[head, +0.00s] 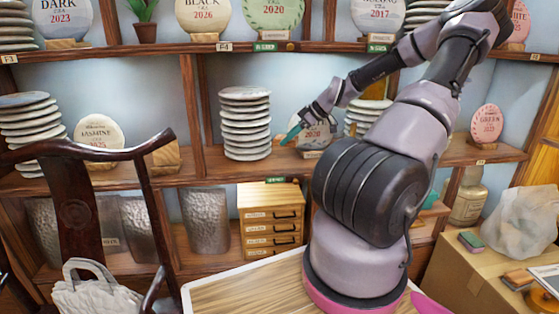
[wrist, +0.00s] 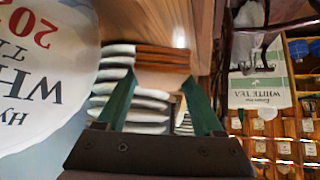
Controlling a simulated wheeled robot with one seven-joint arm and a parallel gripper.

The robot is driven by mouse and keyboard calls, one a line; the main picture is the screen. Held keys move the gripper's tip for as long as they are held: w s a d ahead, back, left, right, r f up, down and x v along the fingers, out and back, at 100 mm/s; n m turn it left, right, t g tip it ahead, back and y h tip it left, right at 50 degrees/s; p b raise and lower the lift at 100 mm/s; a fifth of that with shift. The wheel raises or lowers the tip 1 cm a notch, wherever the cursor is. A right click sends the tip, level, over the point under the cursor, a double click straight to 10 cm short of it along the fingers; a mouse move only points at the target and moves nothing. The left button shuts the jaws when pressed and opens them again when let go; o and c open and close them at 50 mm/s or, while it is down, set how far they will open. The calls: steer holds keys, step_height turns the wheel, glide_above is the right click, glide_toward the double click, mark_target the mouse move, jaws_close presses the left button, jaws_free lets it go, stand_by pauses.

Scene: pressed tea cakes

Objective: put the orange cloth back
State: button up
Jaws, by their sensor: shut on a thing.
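My gripper (wrist: 160,88) shows two green fingers in the wrist view, shut on a folded orange-brown piece that looks like the orange cloth (wrist: 161,58). Its layered edge shows past the fingertips and a paler peach face lies between them. In the head view my gripper (head: 288,136) is at the middle shelf, between a stack of pale discs (head: 245,124) and a round tea cake on a wooden stand (head: 313,154). The cloth cannot be made out in the head view. My wrist partly covers that cake.
The pale stack (wrist: 148,104) is close behind the fingers, and a large white tea cake (wrist: 45,75) is close at left in the wrist view. Another stack (head: 364,118) stands right of the cake. A dark chair (head: 78,200) stands at left front, and a cardboard box (head: 450,275) at right.

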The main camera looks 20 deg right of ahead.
step_height(320, 180, down, 8)
steer(key=shift+r, duration=0.15)
stand_by(0.4)
steer(key=o, duration=1.3)
steer(key=v, duration=1.2)
